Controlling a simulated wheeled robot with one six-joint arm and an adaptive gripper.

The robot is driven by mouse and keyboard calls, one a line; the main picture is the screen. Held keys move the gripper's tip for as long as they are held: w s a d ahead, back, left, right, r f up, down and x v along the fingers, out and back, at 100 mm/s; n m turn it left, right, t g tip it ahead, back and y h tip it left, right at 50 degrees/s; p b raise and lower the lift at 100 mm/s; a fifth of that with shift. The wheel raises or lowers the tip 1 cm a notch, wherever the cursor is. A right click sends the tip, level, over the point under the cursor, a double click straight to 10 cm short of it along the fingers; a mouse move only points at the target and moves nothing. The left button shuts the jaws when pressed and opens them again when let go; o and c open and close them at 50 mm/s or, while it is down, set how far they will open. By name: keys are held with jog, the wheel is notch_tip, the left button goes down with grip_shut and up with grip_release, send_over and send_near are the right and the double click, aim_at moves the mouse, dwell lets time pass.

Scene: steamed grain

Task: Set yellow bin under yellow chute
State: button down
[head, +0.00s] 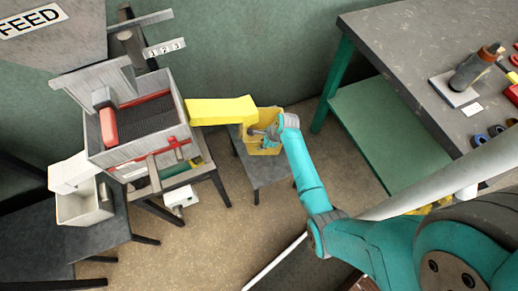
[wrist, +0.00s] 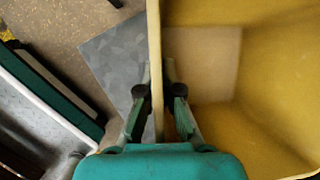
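The yellow bin (head: 249,126) is at the right end of the yellow chute (head: 220,111) in the head view, over the back of a small grey stand (head: 266,172). Whether it rests on the stand or hangs just above it I cannot tell. The chute's end overlaps the bin's upper left part in the picture. My gripper (head: 264,134) reaches in from the right. In the wrist view my gripper (wrist: 157,75) has one finger on each side of the bin's wall (wrist: 155,30), close against it. The bin's inside (wrist: 270,75) fills the right of that view.
A machine with a grey hopper (head: 140,125) stands left of the chute. A white bin (head: 84,205) sits on a dark table at the left. A grey workbench (head: 415,50) with a green lower shelf is at the right. Open floor (head: 200,255) lies in front.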

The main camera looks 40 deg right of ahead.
jog(key=shift+w+a+f, duration=0.1)
jog(key=shift+w+a, duration=0.3)
jog(key=shift+w, duration=0.05)
jog(key=shift+f, duration=1.75)
jog(key=c, duration=1.3)
grip_release()
jog(key=v, duration=1.2)
jog(key=shift+s, duration=0.1)
